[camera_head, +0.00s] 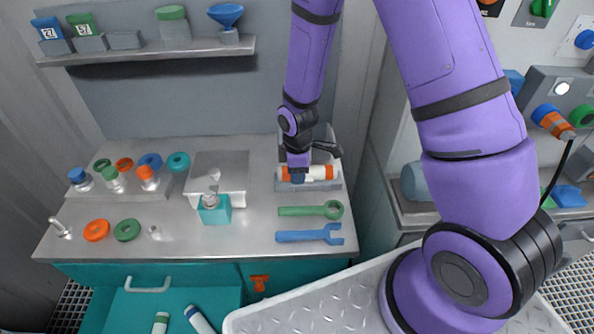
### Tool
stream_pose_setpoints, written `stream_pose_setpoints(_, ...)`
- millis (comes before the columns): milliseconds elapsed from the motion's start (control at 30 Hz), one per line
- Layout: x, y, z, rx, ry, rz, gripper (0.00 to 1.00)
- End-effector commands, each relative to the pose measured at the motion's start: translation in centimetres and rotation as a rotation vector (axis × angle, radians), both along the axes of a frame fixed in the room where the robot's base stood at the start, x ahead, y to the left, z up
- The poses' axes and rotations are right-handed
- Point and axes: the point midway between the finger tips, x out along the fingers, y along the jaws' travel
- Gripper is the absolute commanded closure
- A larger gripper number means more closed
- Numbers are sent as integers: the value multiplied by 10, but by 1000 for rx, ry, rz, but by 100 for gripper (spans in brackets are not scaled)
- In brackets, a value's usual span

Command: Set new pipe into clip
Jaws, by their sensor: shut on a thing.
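A short white pipe with orange ends (319,172) lies level at the back right of the bench. A grey clip block (325,185) is just below it. My gripper (298,174) points down from above and is shut on the pipe near its left end. A dark blue patch shows on or by the pipe under the gripper. The fingertips are partly hidden. Whether the pipe is fully seated in the block or just above it cannot be told at this size.
A green ring spanner (310,211) and a blue open spanner (309,234) lie in front of the block. An open teal drawer (120,308) holds a green-ended pipe (160,322) and a blue-ended pipe (200,320).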

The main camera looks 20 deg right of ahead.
Motion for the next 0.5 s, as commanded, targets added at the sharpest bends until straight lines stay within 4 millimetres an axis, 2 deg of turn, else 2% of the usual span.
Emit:
stream_pose_setpoints(33,1,-6,-2,-5,3,-11,83)
stream_pose_setpoints(267,0,-6,-4,-6,5,-11,83)
stream_pose_setpoints(300,0,-7,-4,-6,5,-11,56)
stream_pose_setpoints(433,0,-7,-4,-6,6,-12,28)
stream_pose_setpoints(500,0,-7,-4,-6,5,-12,28)
